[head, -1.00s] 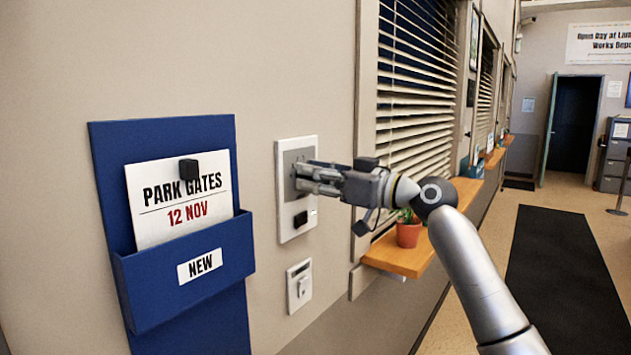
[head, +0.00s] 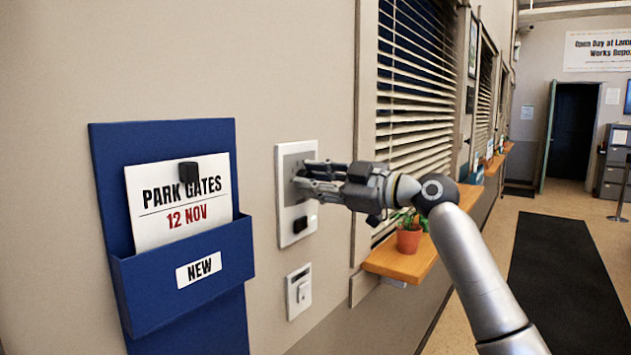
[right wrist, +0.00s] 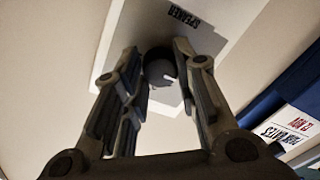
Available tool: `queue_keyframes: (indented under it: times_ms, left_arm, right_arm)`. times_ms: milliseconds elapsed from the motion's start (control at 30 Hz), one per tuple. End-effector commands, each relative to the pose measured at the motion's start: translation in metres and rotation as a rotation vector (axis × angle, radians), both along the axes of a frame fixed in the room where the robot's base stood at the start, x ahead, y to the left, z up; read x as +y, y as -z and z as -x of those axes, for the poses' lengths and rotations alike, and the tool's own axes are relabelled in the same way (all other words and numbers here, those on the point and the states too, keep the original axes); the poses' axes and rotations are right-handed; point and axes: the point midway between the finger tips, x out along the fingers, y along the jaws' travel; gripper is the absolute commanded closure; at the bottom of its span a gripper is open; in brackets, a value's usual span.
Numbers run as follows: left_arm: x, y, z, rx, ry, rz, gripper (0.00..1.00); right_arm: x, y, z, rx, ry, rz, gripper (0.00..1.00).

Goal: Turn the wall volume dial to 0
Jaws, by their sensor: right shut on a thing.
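The wall volume dial (right wrist: 160,68) is a dark round knob on a grey-faced white panel marked SPEAKER. It sits between the fingertips of my right gripper (right wrist: 157,62) in the right wrist view. In the head view the panel (head: 285,225) is on the wall at centre, and my right gripper (head: 301,180) reaches it from the right, shut on the dial. The fingers hide the dial there, and I cannot read which number it points to. My left gripper is not in view.
A blue wall pocket (head: 180,290) with a PARK GATES card (head: 150,205) hangs left of the panel. A white switch plate (head: 299,291) is below it. To the right are a blind (head: 415,90) and a wooden sill (head: 392,262) with a potted plant (head: 408,238).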

Motion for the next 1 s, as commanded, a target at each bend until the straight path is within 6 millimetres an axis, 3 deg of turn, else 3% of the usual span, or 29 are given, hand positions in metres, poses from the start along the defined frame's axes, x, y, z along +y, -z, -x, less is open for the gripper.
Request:
queue_keyframes:
  times_ms: [500, 533, 700, 1000]
  left_arm:
    - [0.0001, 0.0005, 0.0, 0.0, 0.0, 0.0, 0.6]
    - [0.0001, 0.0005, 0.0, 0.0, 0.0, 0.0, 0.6]
    - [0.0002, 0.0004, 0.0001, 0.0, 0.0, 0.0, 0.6]
    - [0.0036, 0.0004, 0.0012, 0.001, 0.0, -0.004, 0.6]
  right_arm:
    - [0.0008, 0.006, -0.0009, -0.005, -0.002, 0.02, 0.96]
    - [0.0008, 0.006, -0.0009, -0.006, -0.002, 0.019, 0.7]
    - [0.0004, 0.0042, -0.0006, -0.007, -0.001, 0.016, 0.5]
    - [-0.0005, 0.0015, 0.0, -0.012, 0.0, 0.013, 0.5]
